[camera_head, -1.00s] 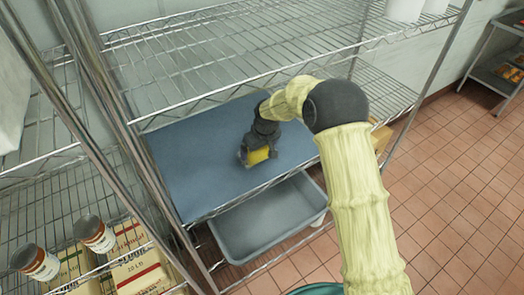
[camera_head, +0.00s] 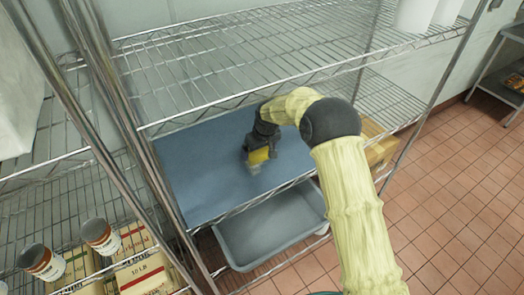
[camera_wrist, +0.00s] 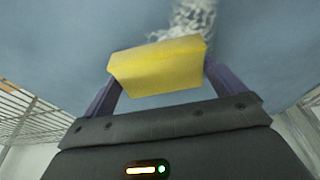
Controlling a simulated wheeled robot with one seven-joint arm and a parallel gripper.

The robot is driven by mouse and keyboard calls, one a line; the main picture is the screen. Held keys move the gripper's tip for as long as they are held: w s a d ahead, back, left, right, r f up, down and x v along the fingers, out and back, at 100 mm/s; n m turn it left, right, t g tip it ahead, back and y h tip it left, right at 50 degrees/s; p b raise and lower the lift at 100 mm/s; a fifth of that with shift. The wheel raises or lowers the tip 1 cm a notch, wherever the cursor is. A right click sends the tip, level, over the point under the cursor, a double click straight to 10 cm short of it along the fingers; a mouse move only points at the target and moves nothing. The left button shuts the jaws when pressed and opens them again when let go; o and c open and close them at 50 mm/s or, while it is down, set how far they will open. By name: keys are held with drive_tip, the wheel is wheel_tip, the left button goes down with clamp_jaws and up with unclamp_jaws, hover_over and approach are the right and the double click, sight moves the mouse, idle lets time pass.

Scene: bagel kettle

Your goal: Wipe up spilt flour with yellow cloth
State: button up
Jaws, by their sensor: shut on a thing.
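My gripper (camera_head: 258,162) is over the blue shelf surface (camera_head: 205,180) in the middle of the wire rack. It is shut on the yellow cloth (camera_wrist: 158,68), which is a folded block between the two purple fingers in the wrist view. White spilt flour (camera_wrist: 194,17) lies on the blue surface just beyond the cloth in the wrist view. A faint pale patch of it shows by the gripper in the head view (camera_head: 254,169). I cannot tell whether the cloth touches the surface.
A grey tub (camera_head: 270,228) sits below the blue surface. Wire shelf (camera_head: 240,65) bars run above my arm, and a metal post (camera_head: 125,150) stands at left. A cardboard box (camera_head: 382,146) is at right. Cans (camera_head: 100,235) and sacks (camera_head: 140,265) are lower left.

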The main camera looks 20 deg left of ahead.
drive_tip(key=shift+w+a+p, duration=0.35)
drive_tip(key=shift+w+a, duration=0.85)
drive_tip(key=shift+a, duration=0.2)
drive_tip(key=shift+f, duration=0.2)
drive_tip(key=shift+s, duration=0.1)
drive_tip(key=shift+d, duration=0.1)
drive_tip(key=shift+s+d+f+b, duration=0.1)
drive_tip(key=shift+s+d+b, duration=0.3)
drive_tip(key=shift+s+d, duration=0.8)
drive_tip(key=shift+d, duration=0.2)
